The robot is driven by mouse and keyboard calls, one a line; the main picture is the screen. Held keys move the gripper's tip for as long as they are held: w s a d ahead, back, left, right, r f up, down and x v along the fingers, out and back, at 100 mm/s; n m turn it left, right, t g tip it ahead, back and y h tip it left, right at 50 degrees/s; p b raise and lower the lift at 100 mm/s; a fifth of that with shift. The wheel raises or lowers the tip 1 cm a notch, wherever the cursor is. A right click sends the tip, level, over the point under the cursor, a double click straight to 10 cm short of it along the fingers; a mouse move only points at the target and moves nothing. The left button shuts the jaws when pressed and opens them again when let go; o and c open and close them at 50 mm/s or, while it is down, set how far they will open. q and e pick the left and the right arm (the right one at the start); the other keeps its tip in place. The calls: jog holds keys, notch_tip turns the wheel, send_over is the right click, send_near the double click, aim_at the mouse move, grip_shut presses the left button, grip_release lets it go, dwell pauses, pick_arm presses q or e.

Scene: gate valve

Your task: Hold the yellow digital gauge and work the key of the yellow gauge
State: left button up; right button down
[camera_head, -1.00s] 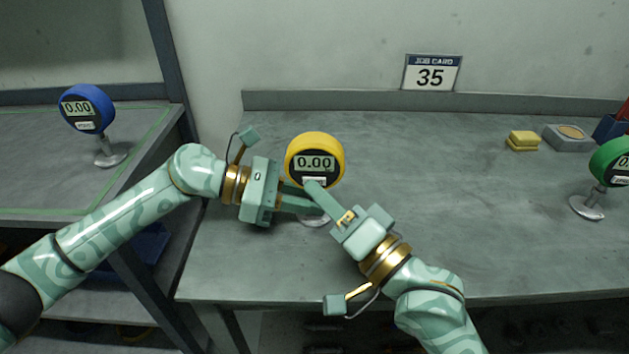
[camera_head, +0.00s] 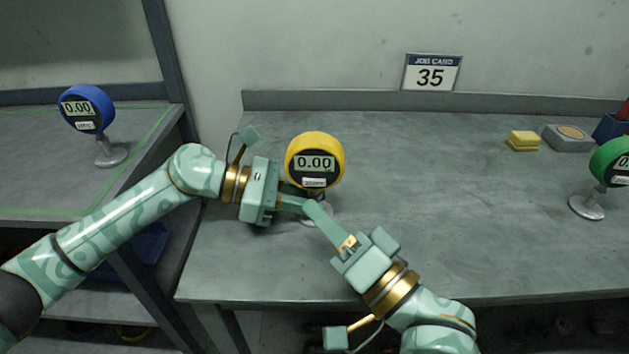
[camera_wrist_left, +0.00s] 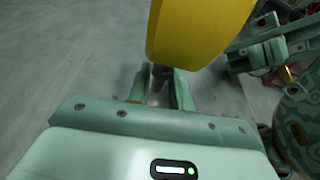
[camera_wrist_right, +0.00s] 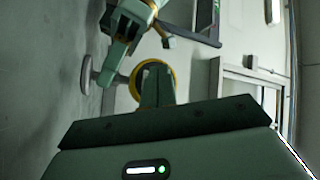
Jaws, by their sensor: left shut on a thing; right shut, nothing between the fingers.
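The yellow digital gauge (camera_head: 316,140) stands upright on its stem and round foot on the bench. Its display reads 0.00, and the pale key below it is uncovered. In the left wrist view its yellow case (camera_wrist_left: 200,30) rises above the fingers. My left gripper (camera_head: 304,203) comes from the left, shut on the gauge's stem below the case; the other gripper partly hides this grip. My right gripper (camera_head: 311,206) is shut and empty, its tips just below and in front of the gauge face, apart from the key. In the right wrist view its fingers (camera_wrist_right: 157,88) cover much of the gauge.
A blue gauge (camera_head: 86,98) stands on the left side table. A green gauge (camera_head: 608,158) stands at the right edge of the bench. A yellow sponge-like block (camera_head: 523,140) and a grey box (camera_head: 568,138) lie at the back right. The middle right of the bench is clear.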

jog(key=shift+s, duration=1.3)
pick_arm(q)
jog(key=o, duration=0.8)
jog(key=shift+o, duration=0.2)
